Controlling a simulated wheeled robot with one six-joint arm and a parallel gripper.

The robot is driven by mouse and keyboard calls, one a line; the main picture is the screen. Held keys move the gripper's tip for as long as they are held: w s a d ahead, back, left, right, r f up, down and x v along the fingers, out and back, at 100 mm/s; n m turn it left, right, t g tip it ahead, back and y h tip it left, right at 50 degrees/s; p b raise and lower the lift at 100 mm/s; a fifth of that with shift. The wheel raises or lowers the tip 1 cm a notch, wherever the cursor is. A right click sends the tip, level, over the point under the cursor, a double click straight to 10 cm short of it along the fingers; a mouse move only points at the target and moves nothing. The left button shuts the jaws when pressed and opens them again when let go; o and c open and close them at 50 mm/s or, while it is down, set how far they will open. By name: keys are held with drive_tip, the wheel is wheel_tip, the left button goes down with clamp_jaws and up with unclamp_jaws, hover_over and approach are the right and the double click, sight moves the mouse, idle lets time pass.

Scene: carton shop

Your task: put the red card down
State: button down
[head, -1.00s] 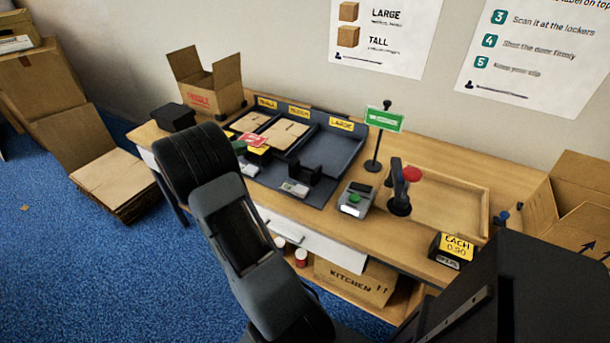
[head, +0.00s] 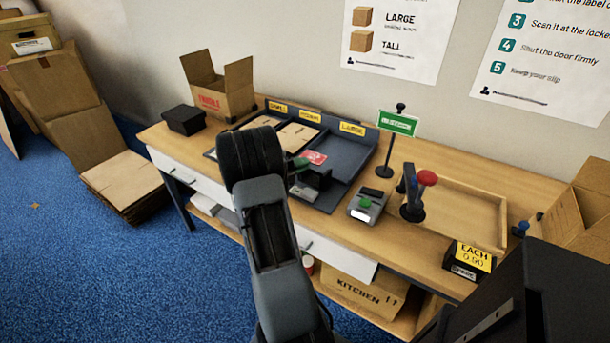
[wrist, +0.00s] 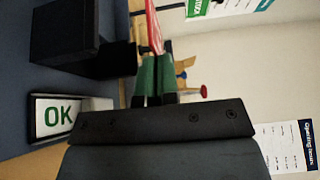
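The red card (head: 315,157) is held in my gripper (head: 300,163), whose green fingertips are closed on it. In the wrist view the card (wrist: 153,28) sticks out edge-on between the fingertips (wrist: 154,78). The card appears above the large compartment of the dark sorting tray (head: 352,160); I cannot tell how high. My arm hides the tray's front left part.
Flat cartons (head: 296,135) lie in the tray's other compartments. A dark block (head: 318,178) stands at its front, and an OK display (wrist: 52,117) shows in the wrist view. A card reader (head: 366,205), green sign (head: 397,124) and red-topped stand (head: 427,178) are to the right.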

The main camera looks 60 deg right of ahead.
drive_tip(key=shift+s+d+f, duration=0.2)
drive_tip(key=shift+s+f, duration=0.1)
drive_tip(key=shift+f, duration=0.2)
drive_tip(key=shift+d+f+b, duration=0.1)
drive_tip(key=shift+f+b, duration=0.4)
drive_tip(key=shift+f, duration=1.05)
drive_tip(key=shift+f, duration=0.3)
drive_tip(key=c, duration=1.4)
unclamp_jaws()
drive_tip(key=shift+r, duration=0.1)
